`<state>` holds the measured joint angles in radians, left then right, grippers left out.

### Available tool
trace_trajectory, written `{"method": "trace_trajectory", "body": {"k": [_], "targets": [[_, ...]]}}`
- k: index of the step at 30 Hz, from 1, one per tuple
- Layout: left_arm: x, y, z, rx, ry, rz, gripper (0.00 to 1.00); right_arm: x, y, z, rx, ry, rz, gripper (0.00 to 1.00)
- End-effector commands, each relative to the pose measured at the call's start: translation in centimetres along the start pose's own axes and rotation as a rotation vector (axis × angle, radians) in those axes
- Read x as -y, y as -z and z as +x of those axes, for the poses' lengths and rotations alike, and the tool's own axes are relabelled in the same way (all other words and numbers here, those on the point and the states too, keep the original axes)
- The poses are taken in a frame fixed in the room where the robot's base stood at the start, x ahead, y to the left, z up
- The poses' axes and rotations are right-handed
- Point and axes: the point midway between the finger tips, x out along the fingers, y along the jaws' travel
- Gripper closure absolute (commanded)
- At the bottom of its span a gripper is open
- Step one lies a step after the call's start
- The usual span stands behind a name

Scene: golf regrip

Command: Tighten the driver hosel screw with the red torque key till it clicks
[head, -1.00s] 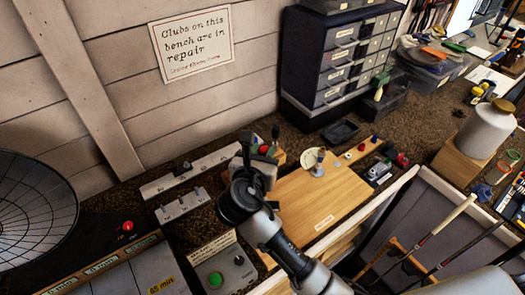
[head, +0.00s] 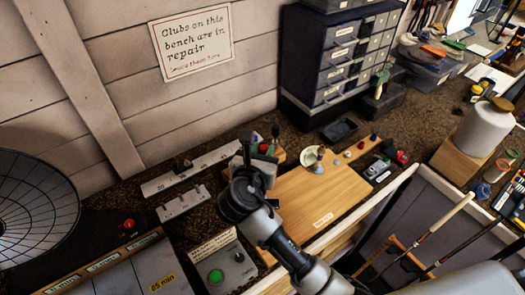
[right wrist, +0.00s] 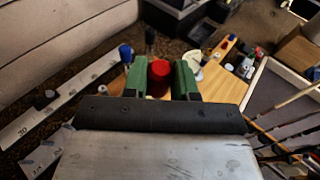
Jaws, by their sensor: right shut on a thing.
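My right gripper (head: 261,143) stands over the bench by the left end of the light wooden board, pointing away from me. In the right wrist view its two green-padded fingers (right wrist: 160,78) are closed on the round red top of the torque key (right wrist: 159,73), one on each side. The key's shaft and tip are hidden below the gripper. The driver head and its hosel screw cannot be made out, so I cannot tell whether the key sits in the screw. My left gripper is not in view.
Grey rails (head: 190,168) lie to the left. A drawer cabinet (head: 335,58) stands behind. A control box with a green button (head: 216,276) is in front.

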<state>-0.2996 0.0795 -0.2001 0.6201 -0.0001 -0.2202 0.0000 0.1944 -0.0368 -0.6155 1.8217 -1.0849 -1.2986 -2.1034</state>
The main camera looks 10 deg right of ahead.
Motion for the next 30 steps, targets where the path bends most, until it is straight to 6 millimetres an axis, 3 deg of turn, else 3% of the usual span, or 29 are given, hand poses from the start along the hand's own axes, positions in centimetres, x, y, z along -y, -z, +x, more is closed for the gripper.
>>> {"method": "trace_trajectory", "body": {"k": [30], "targets": [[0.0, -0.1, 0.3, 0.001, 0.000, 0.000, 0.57, 0.0, 1.1, 0.3, 0.000, 0.000, -0.002, 0.97]]}}
